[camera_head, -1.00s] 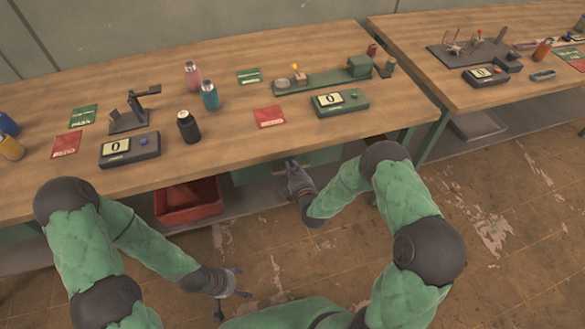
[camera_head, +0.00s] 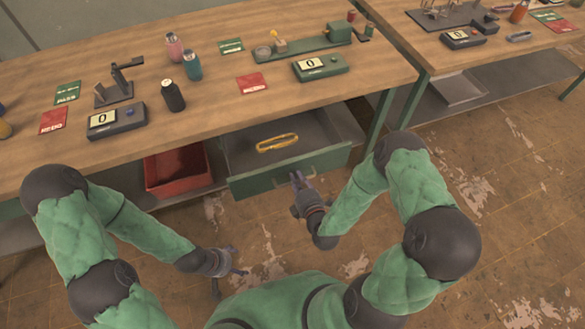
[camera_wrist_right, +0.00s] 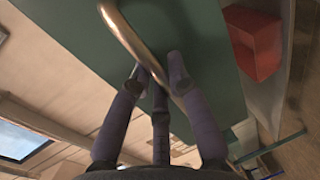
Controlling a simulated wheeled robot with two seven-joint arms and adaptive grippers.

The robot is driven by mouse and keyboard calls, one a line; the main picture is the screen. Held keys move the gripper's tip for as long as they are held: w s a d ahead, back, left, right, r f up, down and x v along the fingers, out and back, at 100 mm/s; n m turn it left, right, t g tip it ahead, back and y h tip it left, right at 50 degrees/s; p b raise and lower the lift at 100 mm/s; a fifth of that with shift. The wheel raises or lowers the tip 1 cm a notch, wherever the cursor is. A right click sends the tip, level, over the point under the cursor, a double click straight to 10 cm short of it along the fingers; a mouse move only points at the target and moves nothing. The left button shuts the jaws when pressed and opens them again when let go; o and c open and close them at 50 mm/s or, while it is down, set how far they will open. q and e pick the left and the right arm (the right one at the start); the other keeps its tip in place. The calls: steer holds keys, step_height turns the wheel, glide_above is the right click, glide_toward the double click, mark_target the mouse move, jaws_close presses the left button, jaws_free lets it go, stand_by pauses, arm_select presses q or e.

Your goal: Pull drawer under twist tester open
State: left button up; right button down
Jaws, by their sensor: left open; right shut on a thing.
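The green drawer (camera_head: 258,184) under the twist tester (camera_head: 310,47) stands pulled out from the table, its grey inside visible from above. A yellow loop-shaped object (camera_head: 277,142) lies in it. My right gripper (camera_head: 297,178) is at the drawer's front, shut on the handle. In the right wrist view, the fingers of my right gripper (camera_wrist_right: 158,76) close around the curved metal handle (camera_wrist_right: 124,32) in front of the green drawer face (camera_wrist_right: 200,55). My left gripper (camera_head: 231,282) is open and empty, low over the floor, apart from the drawer.
A red bin (camera_head: 178,168) stands just left of the drawer under the table (camera_head: 215,100). Bottles, cards and another tester (camera_head: 117,120) are on the tabletop. A second table (camera_head: 520,50) stands at the right. The floor before the drawer is clear.

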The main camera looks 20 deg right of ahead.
steer(key=shift+f+v, duration=0.25)
steer(key=shift+v, duration=1)
steer(key=shift+s, duration=0.1)
steer(key=c, duration=1.2)
jaws_free()
steer(key=shift+v, duration=3.7)
steer(key=shift+f, duration=0.1)
